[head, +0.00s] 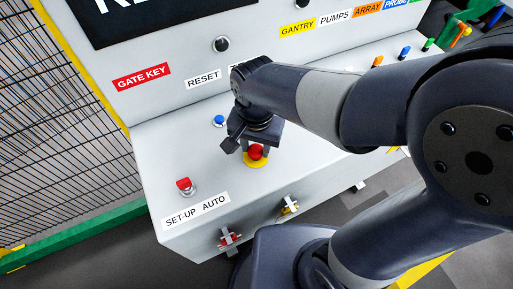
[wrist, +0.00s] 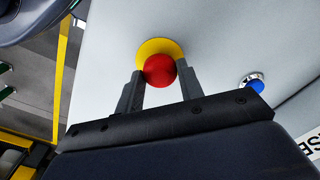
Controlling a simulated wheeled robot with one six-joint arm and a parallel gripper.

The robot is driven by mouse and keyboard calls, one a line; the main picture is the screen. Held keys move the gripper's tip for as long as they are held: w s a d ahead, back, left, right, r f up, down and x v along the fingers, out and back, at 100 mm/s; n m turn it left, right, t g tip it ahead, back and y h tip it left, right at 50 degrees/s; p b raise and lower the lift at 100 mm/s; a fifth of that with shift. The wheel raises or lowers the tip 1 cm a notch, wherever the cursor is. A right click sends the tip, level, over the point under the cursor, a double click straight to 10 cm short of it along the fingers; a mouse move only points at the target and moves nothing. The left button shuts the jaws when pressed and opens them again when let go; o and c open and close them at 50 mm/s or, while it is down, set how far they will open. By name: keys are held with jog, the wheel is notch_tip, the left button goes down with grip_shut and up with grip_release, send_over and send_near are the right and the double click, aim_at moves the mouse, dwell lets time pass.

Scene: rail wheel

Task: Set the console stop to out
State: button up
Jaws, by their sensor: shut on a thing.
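The console stop is a red mushroom button (head: 256,152) on a yellow round base (head: 254,163), on the sloped top of the light grey console (head: 200,143). My gripper (head: 250,146) is over it from above. In the wrist view the red button (wrist: 159,71) sits between the two dark fingertips of my gripper (wrist: 155,76), one on each side. The gripper is shut on the button. The yellow base (wrist: 160,48) shows behind it. Whether the button is in or out cannot be told.
A blue button (head: 219,120) lies left of the stop, under the RESET label (head: 203,78). A red selector (head: 185,186) stands at the console's front left above SET-UP and AUTO. Black mesh fencing (head: 60,120) is on the left.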

jog(key=shift+s+d+f, duration=0.1)
jog(key=shift+f, duration=0.2)
jog(key=shift+r+p, duration=0.45)
jog(key=shift+p, duration=0.1)
jog(key=shift+r, duration=0.1)
jog(key=o, duration=0.9)
jog(key=shift+r, duration=0.1)
jog(key=o, duration=1)
notch_tip(320, 180, up, 6)
jog(key=p, duration=0.5)
